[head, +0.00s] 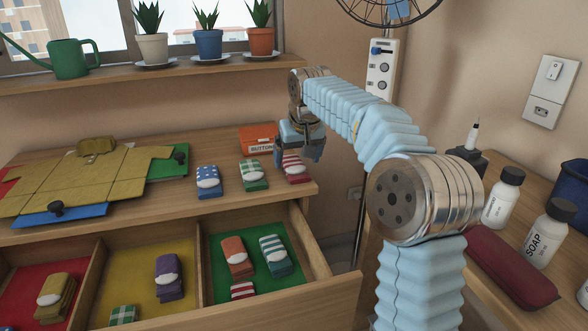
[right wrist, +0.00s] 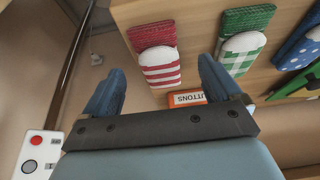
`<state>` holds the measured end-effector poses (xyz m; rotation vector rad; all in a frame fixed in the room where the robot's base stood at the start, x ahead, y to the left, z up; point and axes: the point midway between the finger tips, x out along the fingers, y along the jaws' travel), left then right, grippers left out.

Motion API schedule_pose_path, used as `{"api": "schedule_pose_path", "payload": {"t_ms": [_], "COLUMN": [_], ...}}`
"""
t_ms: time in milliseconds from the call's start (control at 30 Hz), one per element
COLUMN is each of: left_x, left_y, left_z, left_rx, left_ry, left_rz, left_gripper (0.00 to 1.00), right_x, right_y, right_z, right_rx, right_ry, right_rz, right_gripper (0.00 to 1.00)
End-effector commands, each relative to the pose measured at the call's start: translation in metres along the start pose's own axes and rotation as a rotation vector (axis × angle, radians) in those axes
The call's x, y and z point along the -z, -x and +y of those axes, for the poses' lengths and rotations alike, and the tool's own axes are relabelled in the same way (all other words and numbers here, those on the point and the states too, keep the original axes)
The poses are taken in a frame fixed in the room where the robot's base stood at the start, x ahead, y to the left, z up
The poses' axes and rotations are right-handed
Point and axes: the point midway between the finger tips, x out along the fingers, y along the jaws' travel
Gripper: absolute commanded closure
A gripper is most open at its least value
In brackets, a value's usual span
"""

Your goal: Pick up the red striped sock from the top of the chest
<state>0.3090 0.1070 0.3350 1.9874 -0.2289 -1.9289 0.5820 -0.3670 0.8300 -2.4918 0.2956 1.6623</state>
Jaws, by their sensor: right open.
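The red striped sock (head: 294,168) lies folded on the chest top (head: 225,212) near its right end, with a white band across it. In the right wrist view the sock (right wrist: 162,68) shows its dark red part and red and white stripes, lying ahead of the fingers. My right gripper (head: 302,148) is above and beside the sock, open and empty. Its two blue fingers (right wrist: 160,88) are apart, with the sock just beyond the gap. They do not appear to touch it. My left gripper is not in view.
A green checked sock (head: 252,176) and a blue spotted sock (head: 208,182) lie to the left on the top. An orange BUTTONS box (head: 258,140) stands behind. The open drawer (head: 196,268) below holds several socks.

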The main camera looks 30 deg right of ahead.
Motion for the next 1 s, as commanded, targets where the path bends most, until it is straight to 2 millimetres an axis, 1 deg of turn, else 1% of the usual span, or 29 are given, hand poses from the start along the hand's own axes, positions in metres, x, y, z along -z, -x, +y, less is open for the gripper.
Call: {"api": "schedule_pose_path", "payload": {"t_ms": [33, 200, 300, 467, 500, 867, 900, 1000], "left_x": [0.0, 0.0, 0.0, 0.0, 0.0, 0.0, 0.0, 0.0], "left_y": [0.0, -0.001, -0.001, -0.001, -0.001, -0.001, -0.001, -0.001], "left_z": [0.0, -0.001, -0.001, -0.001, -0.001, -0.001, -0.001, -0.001], "left_rx": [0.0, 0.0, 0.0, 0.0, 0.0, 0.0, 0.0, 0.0], "left_ry": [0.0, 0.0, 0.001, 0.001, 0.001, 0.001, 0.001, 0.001], "left_rz": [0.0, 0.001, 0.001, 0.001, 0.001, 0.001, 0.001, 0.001], "left_gripper": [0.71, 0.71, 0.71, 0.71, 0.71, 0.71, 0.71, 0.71], "right_x": [-0.001, -0.001, 0.0, 0.0, 0.0, 0.0, 0.0, 0.0], "right_y": [-0.011, -0.035, -0.04, -0.04, -0.04, -0.039, -0.039, -0.039], "right_z": [0.002, 0.003, 0.003, 0.003, 0.003, 0.003, 0.003, 0.003], "right_rx": [-0.001, -0.001, -0.001, 0.0, 0.0, 0.0, 0.0, 0.0], "right_ry": [0.0, 0.001, 0.001, 0.001, 0.001, 0.001, 0.001, 0.001], "right_rz": [-0.005, -0.003, -0.002, -0.001, -0.001, -0.001, -0.001, -0.001], "right_gripper": [0.08, 0.08, 0.08, 0.08, 0.1, 0.65, 0.68, 0.68]}}
